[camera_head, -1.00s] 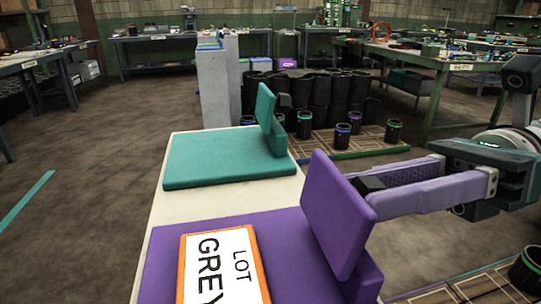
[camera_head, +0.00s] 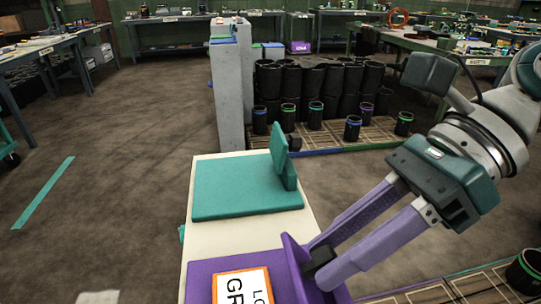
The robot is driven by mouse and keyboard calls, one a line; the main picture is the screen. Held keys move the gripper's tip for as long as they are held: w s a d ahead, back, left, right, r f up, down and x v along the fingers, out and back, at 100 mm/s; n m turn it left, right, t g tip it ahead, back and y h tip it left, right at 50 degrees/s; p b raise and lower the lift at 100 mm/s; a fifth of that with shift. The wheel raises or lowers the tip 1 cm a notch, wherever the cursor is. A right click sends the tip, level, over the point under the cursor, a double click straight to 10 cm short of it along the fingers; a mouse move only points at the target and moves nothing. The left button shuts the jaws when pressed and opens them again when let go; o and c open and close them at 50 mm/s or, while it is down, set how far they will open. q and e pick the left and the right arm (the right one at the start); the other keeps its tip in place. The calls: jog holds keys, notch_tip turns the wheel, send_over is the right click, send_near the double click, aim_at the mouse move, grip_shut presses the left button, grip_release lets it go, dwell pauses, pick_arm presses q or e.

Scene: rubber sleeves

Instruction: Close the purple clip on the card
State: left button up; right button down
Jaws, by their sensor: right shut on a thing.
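The purple clip has a flat purple base (camera_head: 205,272) and a raised purple flap (camera_head: 292,268) at its right side. A white card with an orange border (camera_head: 243,287) lies on the base, with "LO" and "GR" readable and the rest cut off by the lower edge. The flap stands up from the base, not lying on the card. The flap's lower end is out of frame. My left gripper is not in view.
A teal clip (camera_head: 240,202) with its flap raised sits farther back on the same pale stand (camera_head: 220,238). Behind it are grey pillars (camera_head: 228,95), several black cups and dark sleeves (camera_head: 320,85). Workbenches line the back. Open floor lies left.

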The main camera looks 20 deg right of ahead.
aim_at(292, 264)
jog(key=h+p, duration=0.1)
jog(key=a+p, duration=0.1)
jog(key=r+h, duration=0.1)
jog(key=shift+w+a+g+h+p, duration=0.25)
jog(key=shift+a+g+h+p, duration=0.05)
jog(key=shift+a+g+p, duration=0.1)
jog(key=h, duration=0.1)
jog(key=a+h+p, duration=0.1)
jog(key=shift+w+a+f+h, duration=0.1)
jog(key=shift+w+f+h, duration=0.05)
jog(key=shift+f+h, duration=0.2)
jog(key=shift+w+a+f+g+h, duration=0.1)
jog(key=shift+a+f+g+h, duration=0.2)
jog(key=shift+h, duration=0.35)
jog(key=shift+w+a+f+g+h, duration=0.15)
jog(key=shift+a+g+h, duration=0.1)
jog(key=shift+h, duration=0.35)
jog(key=h, duration=0.1)
jog(key=a+f+h+b, duration=0.1)
jog(key=h, duration=0.1)
jog(key=shift+f+g, duration=0.1)
jog(key=shift+g, duration=0.25)
pick_arm(q)
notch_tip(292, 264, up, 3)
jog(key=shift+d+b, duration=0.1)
jog(key=shift+b, duration=0.25)
pick_arm(e)
jog(key=shift+f+h, duration=0.1)
jog(key=shift+h, duration=0.3)
